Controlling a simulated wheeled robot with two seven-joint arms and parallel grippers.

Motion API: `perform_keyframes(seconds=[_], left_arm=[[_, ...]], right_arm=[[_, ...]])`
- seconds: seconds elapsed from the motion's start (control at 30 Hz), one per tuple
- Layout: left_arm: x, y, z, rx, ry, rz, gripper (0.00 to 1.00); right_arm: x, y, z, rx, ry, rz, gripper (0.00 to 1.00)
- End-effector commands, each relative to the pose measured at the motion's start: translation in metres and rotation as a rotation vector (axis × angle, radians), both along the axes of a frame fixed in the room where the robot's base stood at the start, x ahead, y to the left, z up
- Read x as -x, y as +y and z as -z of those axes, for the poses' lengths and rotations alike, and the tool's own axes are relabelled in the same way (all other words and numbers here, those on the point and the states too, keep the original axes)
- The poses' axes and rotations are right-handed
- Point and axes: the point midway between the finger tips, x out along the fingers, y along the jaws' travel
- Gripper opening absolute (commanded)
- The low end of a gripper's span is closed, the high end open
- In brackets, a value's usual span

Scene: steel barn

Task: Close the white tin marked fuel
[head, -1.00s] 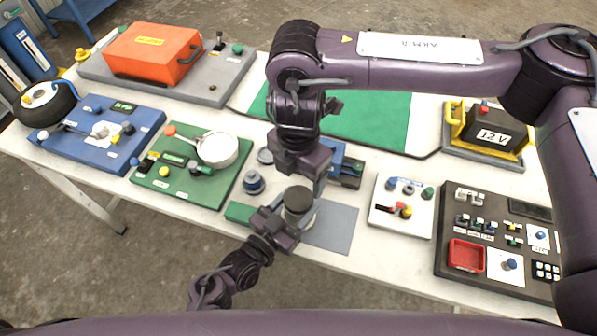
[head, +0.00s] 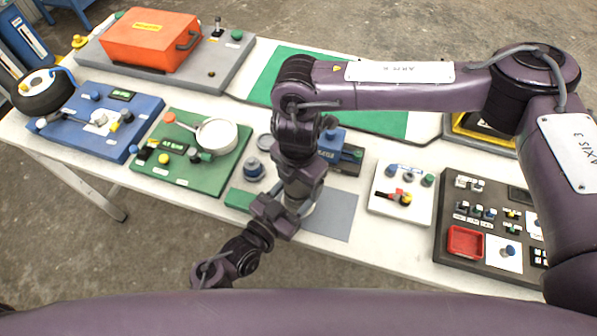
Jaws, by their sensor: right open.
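A pale tin (head: 308,208), which I take to be the fuel tin, stands at the table's front edge. Only a sliver of its side shows; its marking and top are hidden behind my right gripper. My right gripper (head: 297,198) points down directly over the tin, its jaws open around or just above the top; I cannot tell whether they touch. My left gripper (head: 276,216) reaches in from the front left, against the tin's near left side. Its fingertips are hidden, so its grip is unclear.
A grey-blue jar (head: 253,169) and a green block (head: 240,198) stand close left. A grey mat (head: 335,216) lies right of the tin. A blue box (head: 332,145) is behind. A green board with a white pot (head: 217,136) is left; a white switch board (head: 400,205) is right.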

Motion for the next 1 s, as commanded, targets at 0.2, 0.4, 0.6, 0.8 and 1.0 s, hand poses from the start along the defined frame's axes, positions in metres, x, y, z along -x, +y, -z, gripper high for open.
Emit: perform_keyframes(seconds=[0.2, 0.4, 0.6, 0.8, 1.0], left_arm=[[-0.0004, -0.0002, -0.0013, 0.001, -0.003, 0.0, 0.0], [-0.0004, -0.0002, -0.0013, 0.001, -0.003, 0.0, 0.0], [-0.0004, -0.0002, -0.0013, 0.001, -0.003, 0.0, 0.0], [-0.0004, -0.0001, -0.0012, 0.001, -0.003, 0.0, 0.0], [-0.0005, 0.0, -0.0014, 0.001, -0.003, -0.001, 0.0]], right_arm=[[0.0, 0.0, 0.0004, 0.0, 0.0, 0.0, 0.77], [0.0, 0.0, 0.0002, 0.0, 0.0, 0.0, 0.55], [0.0, 0.0, 0.0, 0.0, 0.0, 0.0, 0.32], [0.0005, 0.0005, 0.0008, -0.001, 0.003, 0.157, 0.33], [0.0002, 0.0004, 0.0007, 0.0, 0.002, 0.443, 0.33]])
